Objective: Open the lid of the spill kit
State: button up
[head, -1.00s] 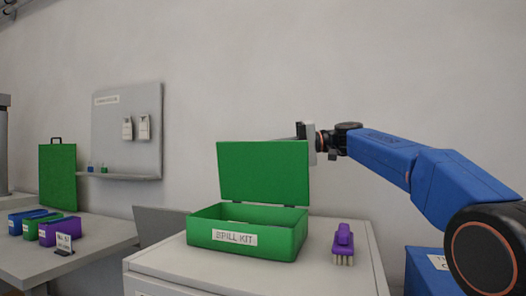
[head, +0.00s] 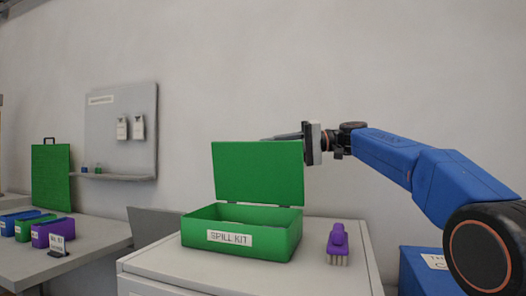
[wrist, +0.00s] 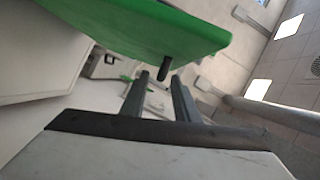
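The green spill kit box (head: 278,240) stands on a white cabinet, with a "SPILL KIT" label on its front. Its lid (head: 258,172) stands up, open, at the back of the box.
A purple brush (head: 338,243) lies on the cabinet top (head: 170,262) right of the box. A blue bin (head: 425,270) stands at the lower right. A desk (head: 90,245) at left holds several coloured boxes, and a grey panel (head: 105,130) is on the wall.

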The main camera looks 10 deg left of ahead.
jog(key=v, duration=1.4)
jog(key=shift+d, duration=0.2)
jog(key=shift+w, duration=0.15)
